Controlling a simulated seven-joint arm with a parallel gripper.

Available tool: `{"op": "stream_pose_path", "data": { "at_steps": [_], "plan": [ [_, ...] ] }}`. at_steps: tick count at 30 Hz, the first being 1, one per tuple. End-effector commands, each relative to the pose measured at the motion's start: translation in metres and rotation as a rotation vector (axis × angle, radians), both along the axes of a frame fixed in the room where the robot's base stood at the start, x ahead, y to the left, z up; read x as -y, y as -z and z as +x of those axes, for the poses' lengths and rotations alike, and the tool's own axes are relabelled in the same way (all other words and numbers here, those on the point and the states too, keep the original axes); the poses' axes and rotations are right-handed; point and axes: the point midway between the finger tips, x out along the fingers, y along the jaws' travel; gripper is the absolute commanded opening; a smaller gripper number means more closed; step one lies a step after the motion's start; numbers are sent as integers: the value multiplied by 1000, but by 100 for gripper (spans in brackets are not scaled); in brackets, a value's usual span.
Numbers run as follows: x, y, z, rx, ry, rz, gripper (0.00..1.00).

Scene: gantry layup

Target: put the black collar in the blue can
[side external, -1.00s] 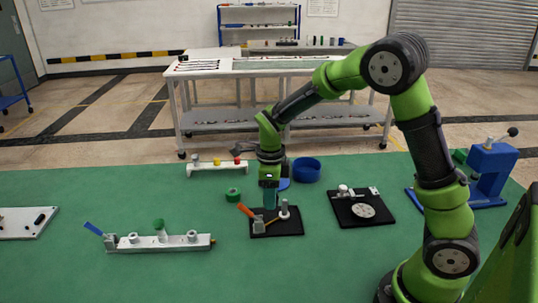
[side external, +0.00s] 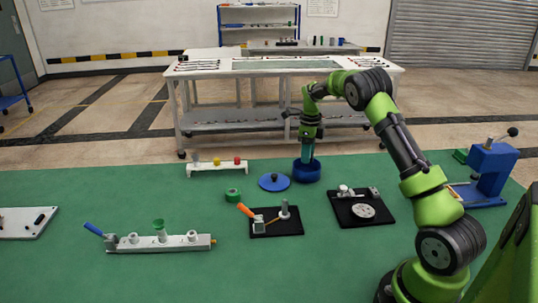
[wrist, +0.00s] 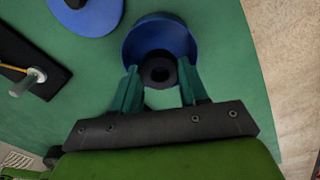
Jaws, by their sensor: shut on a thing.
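My gripper (wrist: 159,88) is shut on the black collar (wrist: 158,72), a short dark ring with a hole through it, held between the fingertips. In the wrist view the collar overlaps the near part of the blue can (wrist: 160,27), a round, open vessel. In the side view the blue can (side external: 307,172) stands on the green mat at the back, and my gripper (side external: 307,157) points straight down at its mouth. The fingertips are at or just inside the rim; I cannot tell exactly how deep. The collar is hidden in the side view.
A blue lid with a dark knob (side external: 274,181) lies left of the can. A black plate (side external: 264,231) with an orange-handled clamp and a grey post is nearer. Another black plate (side external: 350,218) with a pale disc is at right. A white rack (side external: 216,169) stands at back left.

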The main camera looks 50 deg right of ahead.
Motion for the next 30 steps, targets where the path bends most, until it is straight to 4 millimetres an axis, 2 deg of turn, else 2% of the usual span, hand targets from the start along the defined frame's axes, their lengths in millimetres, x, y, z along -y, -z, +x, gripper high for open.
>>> {"op": "stream_pose_path", "data": {
  "at_steps": [10, 24, 25, 27, 30],
  "plan": [
    [0, 48, 0, 0, 0, 0, 1],
    [0, 57, 0, 2, 0, -2, 1],
    [0, 56, 0, 1, 0, -2, 48],
    [0, 56, 0, 1, 0, -1, 54],
    [0, 56, 0, 1, 0, -1, 54]
  ]
}}
